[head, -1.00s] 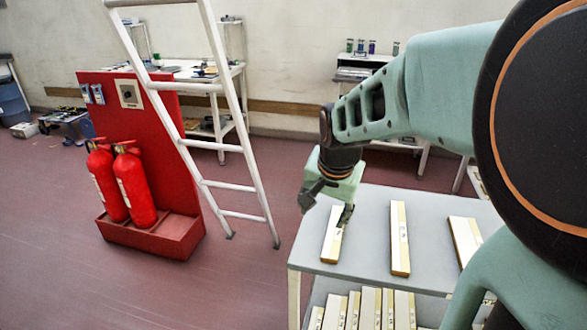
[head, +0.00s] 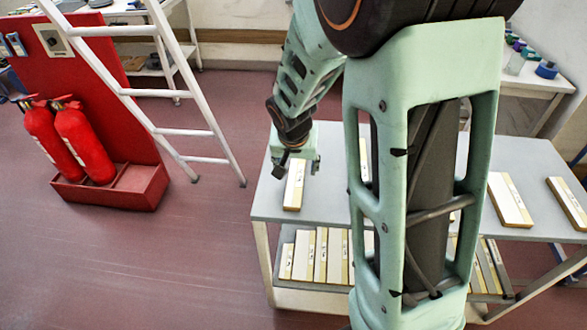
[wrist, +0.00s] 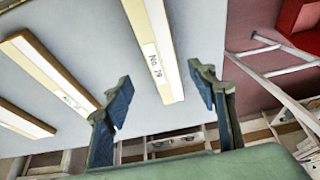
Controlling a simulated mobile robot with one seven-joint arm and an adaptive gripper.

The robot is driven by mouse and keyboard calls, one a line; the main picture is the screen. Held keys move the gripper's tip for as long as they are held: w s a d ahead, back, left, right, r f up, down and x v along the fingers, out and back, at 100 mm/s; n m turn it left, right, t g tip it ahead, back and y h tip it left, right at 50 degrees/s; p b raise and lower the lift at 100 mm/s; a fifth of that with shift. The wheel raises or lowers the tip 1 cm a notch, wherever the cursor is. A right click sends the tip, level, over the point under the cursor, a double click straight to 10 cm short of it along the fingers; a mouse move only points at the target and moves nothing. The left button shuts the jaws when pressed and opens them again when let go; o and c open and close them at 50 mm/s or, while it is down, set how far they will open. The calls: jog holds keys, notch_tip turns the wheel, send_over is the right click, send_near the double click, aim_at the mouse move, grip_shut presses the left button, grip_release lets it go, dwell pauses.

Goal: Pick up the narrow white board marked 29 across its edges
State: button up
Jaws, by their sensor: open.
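The narrow white board marked No. 29 (wrist: 158,55) lies flat on the grey table top, its label readable in the wrist view. In the head view the board (head: 294,190) is at the table's left end. My gripper (head: 298,169) is above its far end. In the wrist view my gripper (wrist: 161,97) is open and empty, with one finger on each side of the board's line and the board's near end between them. I cannot tell how high the fingertips are above the table.
A second board (wrist: 60,80) lies left of board 29 in the wrist view. More boards (head: 509,200) lie along the table top (head: 467,200), with several on the lower shelf. My arm hides the table's middle. A white ladder (head: 140,105) and red extinguishers (head: 85,143) stand left.

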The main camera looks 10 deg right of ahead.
aim_at(296, 176)
jog(key=shift+x, duration=2.85)
jog(key=shift+a, duration=0.2)
jog(key=c, duration=1.3)
